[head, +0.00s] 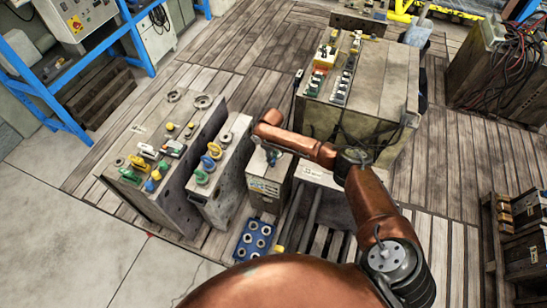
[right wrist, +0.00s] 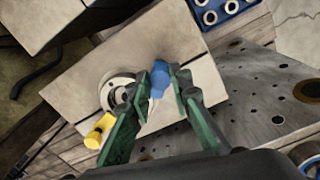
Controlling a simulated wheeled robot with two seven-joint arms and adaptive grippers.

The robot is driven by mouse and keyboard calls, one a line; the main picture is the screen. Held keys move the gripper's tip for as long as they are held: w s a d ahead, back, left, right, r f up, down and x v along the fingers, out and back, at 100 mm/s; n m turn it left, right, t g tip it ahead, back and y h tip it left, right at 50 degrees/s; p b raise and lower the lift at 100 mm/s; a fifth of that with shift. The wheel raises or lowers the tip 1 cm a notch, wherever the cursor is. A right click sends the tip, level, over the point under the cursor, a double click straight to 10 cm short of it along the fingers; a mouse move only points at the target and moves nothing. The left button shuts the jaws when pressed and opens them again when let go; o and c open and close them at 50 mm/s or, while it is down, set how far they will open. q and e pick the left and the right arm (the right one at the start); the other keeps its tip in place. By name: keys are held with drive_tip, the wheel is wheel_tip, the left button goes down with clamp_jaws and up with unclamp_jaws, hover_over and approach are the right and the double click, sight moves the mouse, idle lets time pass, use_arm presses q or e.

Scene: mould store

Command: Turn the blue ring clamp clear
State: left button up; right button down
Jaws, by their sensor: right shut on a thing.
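The blue ring clamp (right wrist: 160,76) is a small blue piece on the pale top of a narrow grey block (right wrist: 190,50). In the right wrist view, the dark green fingers of my right gripper (right wrist: 161,92) are closed on it from both sides. Part of the clamp is hidden between the fingertips. In the head view, my right gripper (head: 272,151) is over the narrow block (head: 266,183), mostly covered by my copper arm. A pale ring (right wrist: 115,90) and a yellow clamp (right wrist: 98,132) lie beside the fingers. My left gripper is not in view.
A mould slab (head: 222,192) with coloured clamps stands close at the left, beside a wider mould (head: 151,210). A large mould block (head: 352,118) stands behind at the right. A blue tray (head: 243,251) sits in front. Open planks lie at the far left.

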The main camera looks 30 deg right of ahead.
drive_tip(key=n, duration=0.5)
drive_tip(key=shift+n+p, duration=0.3)
drive_tip(key=shift+p, duration=0.1)
drive_tip(key=n, duration=0.4)
drive_tip(key=shift+n, duration=0.4)
drive_tip(key=c, duration=1.7)
unclamp_jaws()
drive_tip(key=shift+d, duration=0.1)
drive_tip(key=shift+c, duration=0.2)
drive_tip(key=shift+r, duration=0.1)
wheel_tip(320, 180, up, 12)
drive_tip(key=shift+s, duration=0.1)
